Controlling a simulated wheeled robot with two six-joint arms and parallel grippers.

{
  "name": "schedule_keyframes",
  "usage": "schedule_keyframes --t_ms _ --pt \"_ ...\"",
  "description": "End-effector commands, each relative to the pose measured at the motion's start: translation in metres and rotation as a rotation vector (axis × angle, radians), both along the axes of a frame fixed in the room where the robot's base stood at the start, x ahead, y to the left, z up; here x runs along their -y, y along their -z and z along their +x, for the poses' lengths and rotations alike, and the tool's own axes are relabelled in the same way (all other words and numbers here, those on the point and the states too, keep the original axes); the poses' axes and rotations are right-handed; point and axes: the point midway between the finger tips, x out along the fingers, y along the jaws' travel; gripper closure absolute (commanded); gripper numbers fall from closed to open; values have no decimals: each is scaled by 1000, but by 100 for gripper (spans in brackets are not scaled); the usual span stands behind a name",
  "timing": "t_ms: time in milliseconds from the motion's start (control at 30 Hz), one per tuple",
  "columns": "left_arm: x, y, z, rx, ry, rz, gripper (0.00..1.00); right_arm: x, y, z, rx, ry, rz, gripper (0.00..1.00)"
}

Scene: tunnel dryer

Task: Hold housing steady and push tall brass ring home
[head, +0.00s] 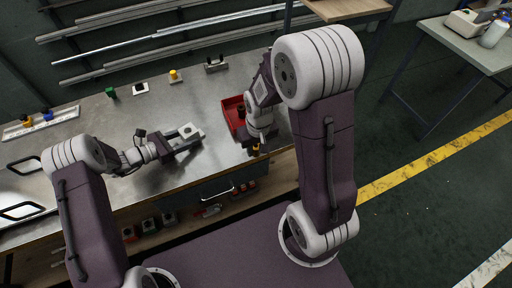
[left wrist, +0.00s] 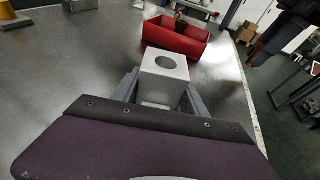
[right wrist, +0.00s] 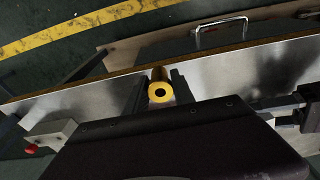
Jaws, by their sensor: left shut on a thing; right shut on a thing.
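The housing (head: 188,131) is a pale grey block with a round hole in its top. My left gripper (head: 183,143) is shut on the housing at the table's front part; the left wrist view shows the housing (left wrist: 163,68) upright between the fingers, its hole open and empty. My right gripper (head: 255,146) is shut on the tall brass ring (right wrist: 160,92), a yellow cylinder with a dark bore. The ring is near the table's front edge, right of the housing and apart from it. In the head view the ring is mostly hidden by the right gripper.
A red bin (head: 228,102) stands just behind my right gripper, with a dark and yellow piece inside. Along the back are a green piece (head: 110,92), a yellow piece (head: 174,75) and small blocks. A rack of pieces (head: 42,123) lies far left. The table's middle is clear.

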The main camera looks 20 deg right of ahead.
Motion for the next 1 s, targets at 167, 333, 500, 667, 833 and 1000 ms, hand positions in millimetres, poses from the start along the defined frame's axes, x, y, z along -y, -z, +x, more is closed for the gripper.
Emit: schedule_keyframes --t_ms 167,333,500,667,833,1000 --pt "0 0 0 0 0 0 85 -14 -8 32 6 -51 0 100" --pt "0 0 0 0 0 -1 85 -55 -30 94 5 -174 -1 100" --pt "0 0 0 0 0 0 85 -112 -60 143 3 -315 0 100" --pt "0 0 0 0 0 0 85 -158 -84 164 3 -424 1 100" --pt "0 0 0 0 0 0 85 -183 -99 168 1 -485 1 100" --pt "0 0 0 0 0 0 85 -188 -102 168 1 -496 1 100"
